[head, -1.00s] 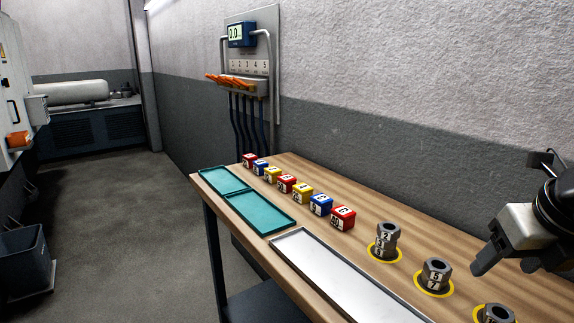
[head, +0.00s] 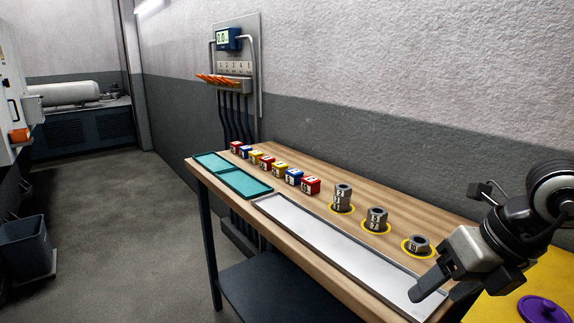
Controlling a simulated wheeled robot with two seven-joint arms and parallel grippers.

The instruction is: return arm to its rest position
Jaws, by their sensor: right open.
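My right gripper (head: 432,290) comes in from the right with its fingers pointing down and left. It is open and nothing shows between its fingers. In the picture it overlaps the right end of the long white tray (head: 335,248); I cannot tell its height above it. Dark hex nuts stand on yellow rings on the wooden bench (head: 300,165): a tall stack (head: 343,197), a shorter stack (head: 377,219) and a single nut (head: 419,243). All are apart from the gripper. My left gripper is not in view.
Several red, blue and yellow numbered blocks (head: 267,163) stand in a row behind two teal trays (head: 243,184). A wall panel (head: 236,68) hangs behind the bench. A yellow surface with a purple round thing (head: 544,309) is at lower right.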

